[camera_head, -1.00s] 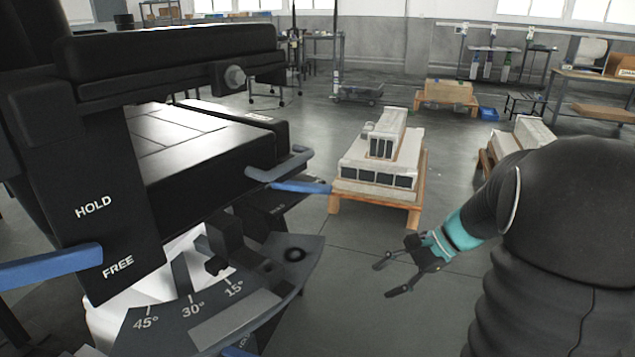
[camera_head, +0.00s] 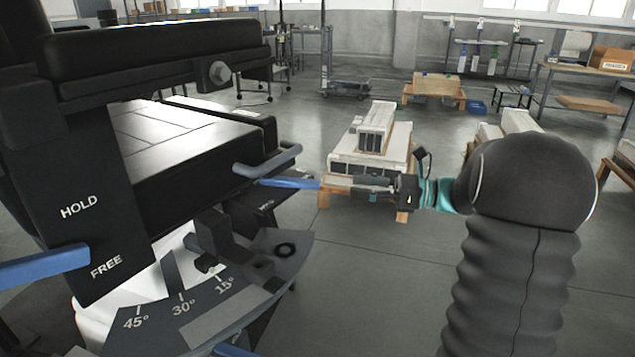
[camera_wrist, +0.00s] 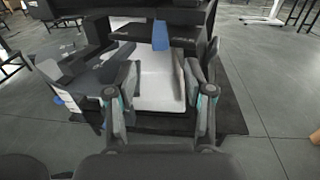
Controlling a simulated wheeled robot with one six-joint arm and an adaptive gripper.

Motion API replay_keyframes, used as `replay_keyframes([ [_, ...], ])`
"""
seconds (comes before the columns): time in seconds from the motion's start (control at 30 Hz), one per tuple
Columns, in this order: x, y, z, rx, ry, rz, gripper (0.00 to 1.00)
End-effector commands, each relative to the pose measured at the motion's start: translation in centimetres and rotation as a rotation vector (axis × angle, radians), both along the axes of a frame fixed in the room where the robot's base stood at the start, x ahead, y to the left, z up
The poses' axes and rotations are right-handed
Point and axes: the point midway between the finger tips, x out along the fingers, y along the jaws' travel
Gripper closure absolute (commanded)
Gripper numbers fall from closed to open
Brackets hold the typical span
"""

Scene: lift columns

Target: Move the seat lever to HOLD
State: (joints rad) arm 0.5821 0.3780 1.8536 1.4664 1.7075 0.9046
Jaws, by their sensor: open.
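A blue lever (camera_head: 288,183) sticks out to the right from the machine's far side, below the black seat-like block (camera_head: 200,165). It also shows in the wrist view (camera_wrist: 160,36), end-on, ahead of the jaws. A second blue lever (camera_head: 45,265) at the left edge lies beside FREE, below HOLD, on a black plate (camera_head: 110,215). I cannot tell which one is the seat lever. My gripper (camera_head: 330,185) is open and points left at the far lever's tip. In the wrist view my gripper (camera_wrist: 162,72) has empty space between its fingers; contact is not visible.
A curved plate marked 15°, 30° and 45° (camera_head: 210,325) juts out below the machine. A grey bar handle (camera_head: 270,162) sits just above the far lever. A pallet with stacked blocks (camera_head: 372,150) stands behind my gripper. Open floor (camera_head: 370,300) lies below it.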

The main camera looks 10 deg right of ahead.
Motion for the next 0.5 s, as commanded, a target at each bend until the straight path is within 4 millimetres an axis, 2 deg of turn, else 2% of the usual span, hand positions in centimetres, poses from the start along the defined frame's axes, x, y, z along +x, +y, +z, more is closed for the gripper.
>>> replay_keyframes([
  [0.2, 1.6, 4.0, 0.0, -0.001, -0.001, 0.004, 0.48],
  [0.5, 3.5, 8.1, 0.0, -0.003, -0.001, 0.002, 0.48],
])
